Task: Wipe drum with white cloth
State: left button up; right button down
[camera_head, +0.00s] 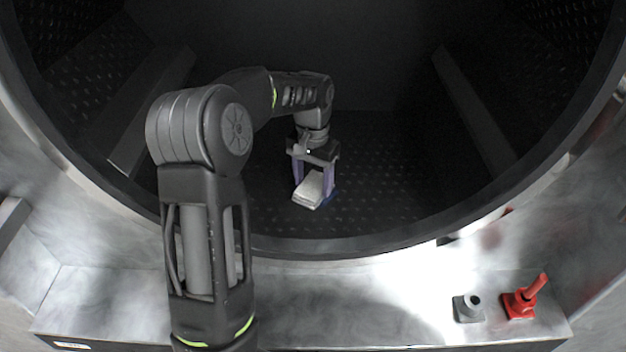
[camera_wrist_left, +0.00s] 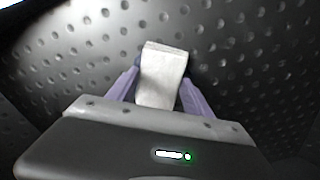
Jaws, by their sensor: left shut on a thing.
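My left arm reaches into the dark drum (camera_head: 390,180). My left gripper (camera_head: 313,190), with purple fingers, is shut on a folded white cloth (camera_head: 308,191) low inside the drum, near its front rim. In the left wrist view the cloth (camera_wrist_left: 162,78) sits between the two purple fingers of the gripper (camera_wrist_left: 160,85), with the dimpled drum wall (camera_wrist_left: 255,60) just beyond it. I cannot tell whether the cloth touches the wall. My right gripper is not in view.
The drum's rim (camera_head: 350,247) curves in front of the gripper. Long raised ribs (camera_head: 475,110) run along the drum's left and right sides. A red fitting (camera_head: 520,303) and a grey fitting (camera_head: 468,308) stand on the metal ledge at the lower right.

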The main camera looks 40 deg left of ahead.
aim_at(304, 196)
pick_arm(q)
jog(key=shift+s+d+f+b, duration=0.1)
jog(key=shift+s+d+b, duration=0.25)
jog(key=shift+s+d, duration=0.15)
jog(key=shift+s+d+b, duration=0.35)
jog(key=shift+s+d, duration=0.35)
jog(key=shift+s, duration=0.35)
jog(key=shift+s+a, duration=0.6)
jog(key=shift+a, duration=0.3)
jog(key=shift+w, duration=0.15)
jog(key=shift+w+a+p, duration=0.6)
jog(key=shift+w+a, duration=0.1)
jog(key=shift+w, duration=0.15)
jog(key=shift+w+a, duration=0.45)
jog(key=shift+w, duration=0.15)
